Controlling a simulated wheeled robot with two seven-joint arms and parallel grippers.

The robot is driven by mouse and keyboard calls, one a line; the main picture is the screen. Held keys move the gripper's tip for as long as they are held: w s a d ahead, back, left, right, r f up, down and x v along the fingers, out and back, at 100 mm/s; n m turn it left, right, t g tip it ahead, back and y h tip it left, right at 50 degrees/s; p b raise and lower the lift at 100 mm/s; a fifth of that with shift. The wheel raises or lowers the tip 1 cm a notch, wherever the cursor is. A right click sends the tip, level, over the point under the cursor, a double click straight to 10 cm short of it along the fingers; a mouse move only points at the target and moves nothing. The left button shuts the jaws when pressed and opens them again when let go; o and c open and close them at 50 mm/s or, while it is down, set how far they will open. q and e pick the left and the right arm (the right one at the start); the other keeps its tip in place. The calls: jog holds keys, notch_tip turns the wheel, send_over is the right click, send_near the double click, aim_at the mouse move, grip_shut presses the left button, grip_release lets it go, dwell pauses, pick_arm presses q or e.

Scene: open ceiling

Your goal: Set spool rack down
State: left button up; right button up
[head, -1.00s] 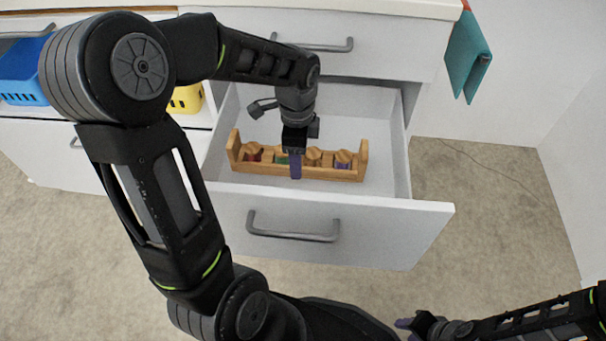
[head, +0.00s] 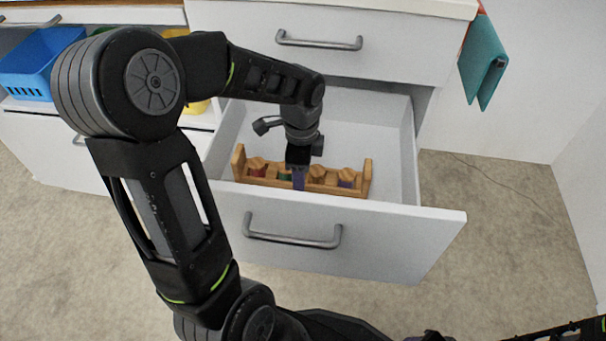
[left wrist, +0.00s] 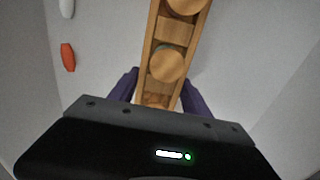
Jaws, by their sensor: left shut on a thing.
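The spool rack (head: 262,184) is a long light-wood holder with raised ends and several wood-topped spools in red, green and purple. It is inside the open white drawer (head: 407,160), lengthwise along the drawer's front panel. My left gripper (head: 298,182) reaches down from above and is shut on the middle of the rack. In the left wrist view the rack (left wrist: 176,28) runs between the two purple fingers (left wrist: 160,94). I cannot tell whether its underside touches the drawer floor. My right gripper (head: 430,336) barely shows at the bottom edge; its fingers are mostly cut off.
The drawer's front panel (head: 390,240) has a grey bar handle (head: 292,242). A closed drawer (head: 400,40) is above. A blue basket (head: 35,62) stands at the left, and a teal cloth (head: 483,62) hangs at the right. A small orange item (left wrist: 68,57) shows left of the rack.

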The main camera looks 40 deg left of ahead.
pick_arm(q)
jog(key=shift+f, duration=0.1)
jog(key=o, duration=1.7)
notch_tip(320, 180, up, 12)
jog(key=p, duration=0.4)
